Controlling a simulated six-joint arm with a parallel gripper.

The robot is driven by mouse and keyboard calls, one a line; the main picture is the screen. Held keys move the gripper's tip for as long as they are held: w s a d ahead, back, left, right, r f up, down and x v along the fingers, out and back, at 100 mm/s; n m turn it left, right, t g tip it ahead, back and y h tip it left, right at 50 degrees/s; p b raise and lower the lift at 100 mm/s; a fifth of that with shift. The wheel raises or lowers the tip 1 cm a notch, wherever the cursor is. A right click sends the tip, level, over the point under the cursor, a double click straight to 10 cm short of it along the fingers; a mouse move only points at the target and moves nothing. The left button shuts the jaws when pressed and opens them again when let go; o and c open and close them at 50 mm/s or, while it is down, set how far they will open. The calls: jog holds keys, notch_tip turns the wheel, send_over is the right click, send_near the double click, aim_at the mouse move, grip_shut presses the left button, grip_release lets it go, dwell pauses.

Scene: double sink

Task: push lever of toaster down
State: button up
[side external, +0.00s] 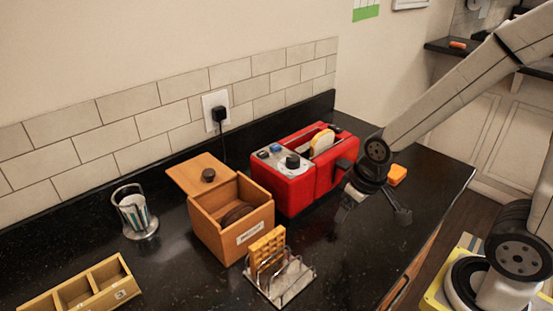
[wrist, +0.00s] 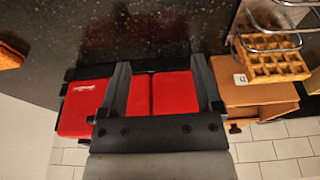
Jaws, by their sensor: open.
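A red toaster (side external: 310,172) stands on the black counter near the tiled wall, with a slice of bread (side external: 321,142) in its slot and a dark knob (side external: 292,161) on its light control panel. A dark part sticks out at its right side, close to my wrist; I cannot tell clearly whether it is the lever. My gripper (side external: 377,205) is beside the toaster's right side. In the wrist view my gripper (wrist: 161,64) is open, with its two fingers apart over the red toaster (wrist: 172,92). Nothing is held between them, and I cannot tell whether they touch it.
A wooden box (side external: 231,215) with its lid aside stands left of the toaster. In front is a wire rack (side external: 290,283) holding a waffle (side external: 266,248). An orange block (side external: 397,174) lies behind my gripper. A metal cup (side external: 135,215) and wooden tray (side external: 85,289) are farther left.

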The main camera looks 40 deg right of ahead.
jog(key=c, duration=0.7)
jog(key=shift+w+d+r, duration=0.1)
jog(key=shift+w+r, duration=0.05)
jog(key=shift+w, duration=0.05)
jog(key=c, duration=0.4)
jog(key=shift+w+r+n, duration=0.1)
jog(key=shift+w+n, duration=0.05)
jog(key=shift+n, duration=0.15)
grip_shut()
jog(key=n+g+h, duration=0.1)
jog(key=n+g, duration=0.2)
jog(key=n, duration=0.7)
send_near(344, 163)
jog(key=shift+a+f, duration=0.4)
jog(key=shift+f, duration=0.15)
jog(key=shift+w+d+r+n, duration=0.1)
jog(key=shift+d+r+n, duration=0.3)
jog(key=shift+r+n, duration=0.2)
jog(key=shift+f, duration=0.2)
jog(key=shift+s+d+f, duration=0.1)
jog(key=shift+d+f, duration=0.05)
jog(key=shift+f, duration=1.5)
jog(key=shift+s+d+f, duration=0.1)
jog(key=shift+d+f, duration=0.05)
jog(key=shift+f, duration=1.55)
jog(key=shift+f, duration=0.15)
